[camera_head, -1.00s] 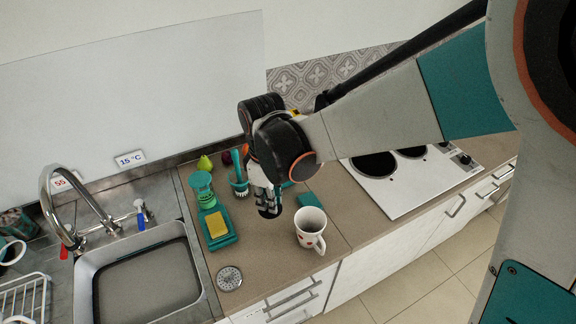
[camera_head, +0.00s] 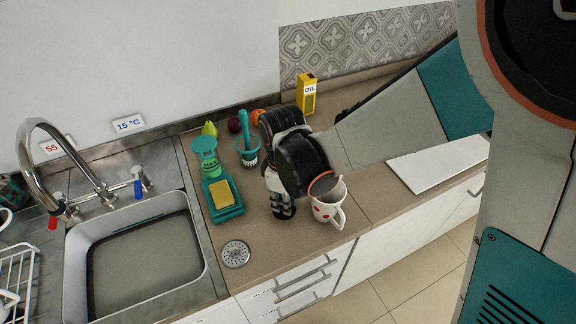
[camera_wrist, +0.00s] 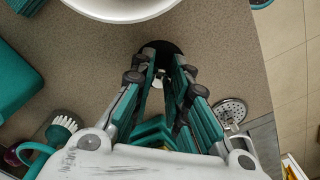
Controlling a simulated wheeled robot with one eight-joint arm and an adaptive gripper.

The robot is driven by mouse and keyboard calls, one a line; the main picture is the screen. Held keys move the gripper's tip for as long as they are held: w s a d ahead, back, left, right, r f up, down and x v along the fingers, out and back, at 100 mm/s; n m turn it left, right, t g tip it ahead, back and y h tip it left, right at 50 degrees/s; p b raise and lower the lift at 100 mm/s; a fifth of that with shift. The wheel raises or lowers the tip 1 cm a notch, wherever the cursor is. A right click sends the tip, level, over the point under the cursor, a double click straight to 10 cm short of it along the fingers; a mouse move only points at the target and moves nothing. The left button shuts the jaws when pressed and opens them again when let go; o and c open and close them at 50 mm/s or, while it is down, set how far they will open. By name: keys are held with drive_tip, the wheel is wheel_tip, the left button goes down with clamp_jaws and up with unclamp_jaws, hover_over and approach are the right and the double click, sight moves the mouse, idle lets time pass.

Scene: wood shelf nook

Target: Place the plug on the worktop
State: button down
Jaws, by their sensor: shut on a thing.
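My gripper (camera_head: 283,203) points down over the brown worktop (camera_head: 262,222), just left of the white mug and behind the round metal strainer. In the wrist view its two fingers (camera_wrist: 166,66) are closed in on the black round plug (camera_wrist: 163,47), which has a pale middle. In the head view the plug (camera_head: 284,214) shows as a dark disc at the fingertips, low at the worktop. I cannot tell whether it touches the surface. The fingers hide part of it.
The mug (camera_head: 325,209) stands close right of my gripper. The strainer (camera_head: 236,253) lies near the front edge. A teal tray with a yellow sponge (camera_head: 221,194) is left, the sink (camera_head: 147,268) farther left. A brush holder (camera_head: 248,153) and oil carton (camera_head: 307,94) stand behind.

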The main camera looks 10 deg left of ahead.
drive_tip(key=shift+f+b, duration=0.6)
drive_tip(key=shift+f, duration=0.7)
drive_tip(key=shift+f, duration=0.1)
drive_tip(key=shift+f, duration=0.15)
drive_tip(key=c, duration=1.5)
unclamp_jaws()
drive_tip(key=shift+c, duration=0.2)
drive_tip(key=shift+r, duration=0.25)
wheel_tip(320, 180, up, 12)
drive_tip(key=p, duration=0.8)
